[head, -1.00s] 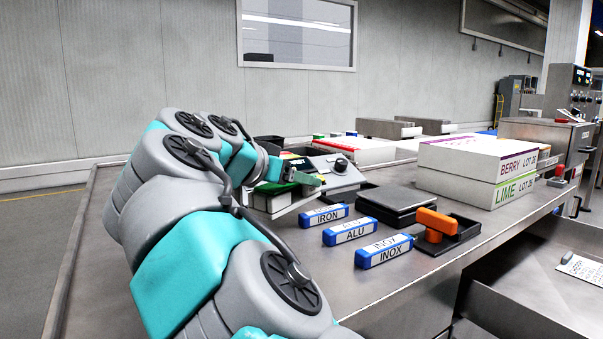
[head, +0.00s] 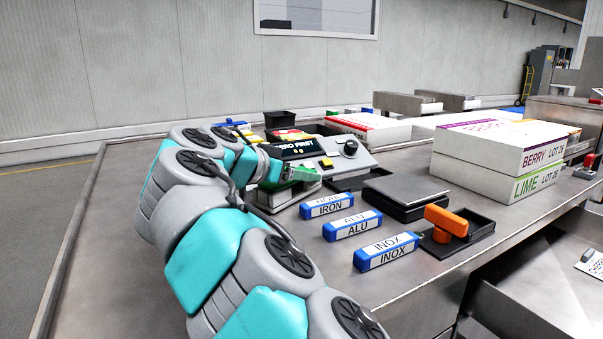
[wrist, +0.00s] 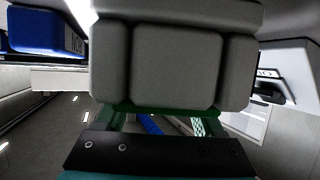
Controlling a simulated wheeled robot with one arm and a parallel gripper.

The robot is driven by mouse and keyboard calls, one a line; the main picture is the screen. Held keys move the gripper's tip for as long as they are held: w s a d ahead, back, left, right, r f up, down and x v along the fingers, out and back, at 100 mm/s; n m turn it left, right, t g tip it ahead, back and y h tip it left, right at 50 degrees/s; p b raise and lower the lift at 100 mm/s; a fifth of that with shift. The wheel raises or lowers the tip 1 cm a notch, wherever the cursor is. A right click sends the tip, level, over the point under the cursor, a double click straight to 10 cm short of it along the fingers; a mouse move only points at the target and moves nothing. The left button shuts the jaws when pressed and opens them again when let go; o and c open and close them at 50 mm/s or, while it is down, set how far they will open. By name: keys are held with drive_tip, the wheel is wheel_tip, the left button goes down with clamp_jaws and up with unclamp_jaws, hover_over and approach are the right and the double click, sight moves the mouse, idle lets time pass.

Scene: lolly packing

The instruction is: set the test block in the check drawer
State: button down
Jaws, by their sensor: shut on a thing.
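Three blue test blocks lie in a row on the steel bench, labelled IRON (head: 327,207), ALU (head: 352,226) and INOX (head: 386,253). An open drawer (head: 520,303) shows at the lower right, below the bench edge. My gripper (head: 303,175), with green fingers, is low over the bench, behind and left of the IRON block. It is shut on a grey, blocky thing (wrist: 178,65), which fills the upper middle of the wrist view. I cannot tell exactly what that thing is. A blue block (wrist: 45,30) shows at the wrist view's upper left, apart from the fingers.
A black and grey plate (head: 404,195) and an orange-handled tool (head: 447,221) in a black tray stand right of the blocks. White BERRY and LIME boxes (head: 475,165) stand behind. A panel reading "ZERO FIRST" (head: 298,145) is behind my gripper.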

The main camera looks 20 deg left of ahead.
drive_tip(key=shift+f, duration=0.2)
drive_tip(key=shift+c, duration=1.4)
unclamp_jaws()
drive_tip(key=shift+r, duration=0.1)
